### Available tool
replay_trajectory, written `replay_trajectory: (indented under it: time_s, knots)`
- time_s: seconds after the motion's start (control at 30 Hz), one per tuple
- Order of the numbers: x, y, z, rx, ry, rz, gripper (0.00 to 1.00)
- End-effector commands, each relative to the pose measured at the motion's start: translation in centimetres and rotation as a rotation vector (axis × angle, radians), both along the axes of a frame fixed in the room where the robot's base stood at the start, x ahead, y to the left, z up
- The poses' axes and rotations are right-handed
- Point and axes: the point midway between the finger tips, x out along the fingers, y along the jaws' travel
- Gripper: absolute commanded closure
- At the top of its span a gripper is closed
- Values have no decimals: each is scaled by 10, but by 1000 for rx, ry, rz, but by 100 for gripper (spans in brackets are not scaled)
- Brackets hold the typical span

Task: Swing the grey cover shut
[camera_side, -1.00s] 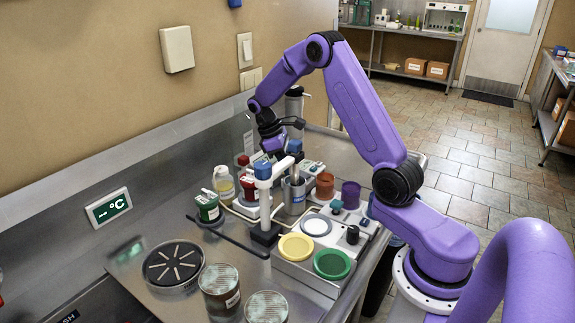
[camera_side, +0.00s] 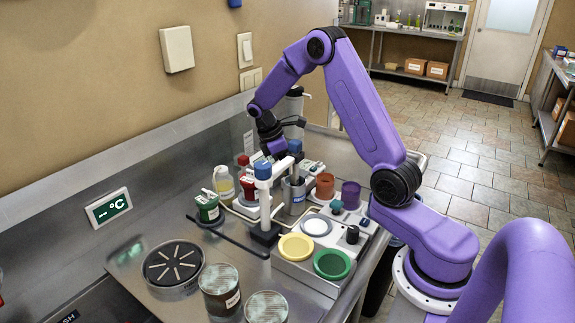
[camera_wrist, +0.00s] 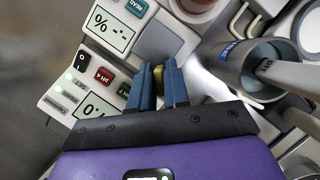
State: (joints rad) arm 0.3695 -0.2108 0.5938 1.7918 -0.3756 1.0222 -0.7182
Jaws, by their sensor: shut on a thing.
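My gripper (camera_side: 284,158) is low over the bench, behind the white stand with blue tops. In the wrist view its blue fingers (camera_wrist: 159,88) are closed together on a small brass-yellow piece (camera_wrist: 158,73), mostly hidden between the tips. A grey metal pot (camera_side: 293,196) stands just in front of the gripper; it also shows right of the fingers in the wrist view (camera_wrist: 232,60), with a grey bar over its mouth. I cannot clearly make out the grey cover or tell how far it is open.
White meters with displays (camera_wrist: 112,28) lie close left of the fingers. A brown pot (camera_side: 325,184) and a purple pot (camera_side: 351,193) stand right. A yellow dish (camera_side: 296,247) and a green dish (camera_side: 332,264) sit in front. A green-labelled jar (camera_side: 208,207) stands left.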

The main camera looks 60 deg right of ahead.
Motion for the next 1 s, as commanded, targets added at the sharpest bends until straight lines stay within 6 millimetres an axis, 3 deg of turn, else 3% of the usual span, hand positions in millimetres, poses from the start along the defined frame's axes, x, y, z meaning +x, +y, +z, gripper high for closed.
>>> replay_trajectory:
  time_s: [0.1,0.13,0.2,0.63,1.0]
  knots:
    - [1,0,1,0,-3,4,100]
    - [1,0,1,0,-3,4,81]
    - [1,0,1,-1,-3,4,63]
    - [3,3,9,-1,-2,2,63]
    - [23,22,74,-1,-8,1,63]
